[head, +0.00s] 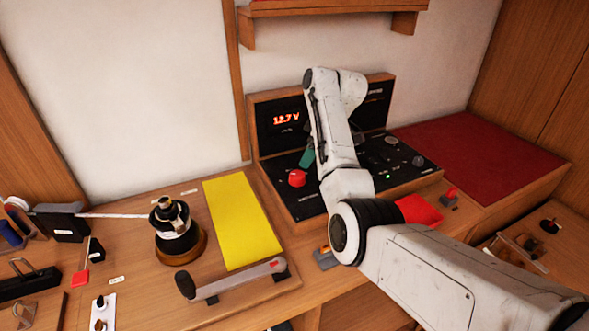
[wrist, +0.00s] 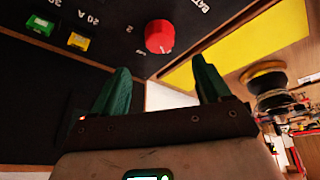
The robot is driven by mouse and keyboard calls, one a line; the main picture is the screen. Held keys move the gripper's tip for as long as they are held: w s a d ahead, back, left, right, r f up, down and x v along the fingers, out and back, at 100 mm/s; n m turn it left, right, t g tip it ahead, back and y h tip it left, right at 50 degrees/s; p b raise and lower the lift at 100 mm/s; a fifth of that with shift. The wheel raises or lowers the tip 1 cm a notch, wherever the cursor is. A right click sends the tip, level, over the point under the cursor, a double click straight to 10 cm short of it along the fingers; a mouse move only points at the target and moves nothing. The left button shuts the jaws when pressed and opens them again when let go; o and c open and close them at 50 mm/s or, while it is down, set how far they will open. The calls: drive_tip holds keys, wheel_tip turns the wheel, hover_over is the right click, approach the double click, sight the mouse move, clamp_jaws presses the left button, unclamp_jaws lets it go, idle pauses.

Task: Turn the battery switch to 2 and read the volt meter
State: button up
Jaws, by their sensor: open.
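The battery switch is a red knob (head: 297,178) on the black sloped panel (head: 308,207). It also shows in the wrist view as a red knob (wrist: 159,36), with a "2" printed to its left; I cannot tell where it points. The volt meter (head: 287,119) on the upright panel glows red and reads 12.7 V. My gripper (wrist: 161,86) is open and empty, its two green fingers apart with the knob beyond them, not between them. In the head view one green finger shows just above and right of the knob; my arm hides the rest.
A yellow sheet (head: 242,222), a winch (head: 176,228) and its handle (head: 230,280) lie left of the panel. A red mat (head: 475,152) covers the right bench.

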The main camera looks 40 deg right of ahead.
sight(297, 174)
drive_tip(key=x, duration=0.9)
drive_tip(key=shift+f, duration=0.2)
drive_tip(key=shift+c, duration=0.2)
drive_tip(key=c, duration=1)
drive_tip(key=shift+p, duration=0.3)
